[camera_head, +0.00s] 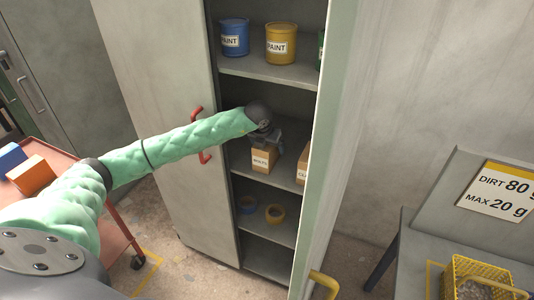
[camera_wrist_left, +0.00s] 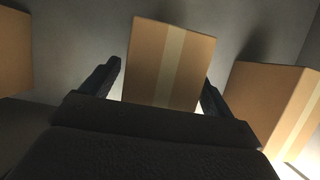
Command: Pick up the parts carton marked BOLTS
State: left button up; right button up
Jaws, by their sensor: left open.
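The parts carton marked BOLTS (camera_head: 263,160) is a small brown box on the middle shelf of the open cabinet. In the left wrist view a brown carton with a pale tape strip (camera_wrist_left: 168,60), apparently the same one, stands between the two dark fingers of my left gripper (camera_wrist_left: 160,85). The fingers are apart, with gaps beside the carton. My right gripper is not in view.
Another carton (camera_head: 302,166) stands to the right, partly hidden by the cabinet door edge (camera_head: 325,150). The wrist view shows cartons on both sides (camera_wrist_left: 272,100). Paint cans (camera_head: 280,43) stand above, tape rolls (camera_head: 275,213) below. A red cart (camera_head: 120,215) is at left.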

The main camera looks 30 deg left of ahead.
pick_arm(q)
jog(key=shift+c, duration=0.2)
jog(key=c, duration=1.1)
jog(key=shift+c, duration=0.8)
jog(key=shift+r, duration=0.1)
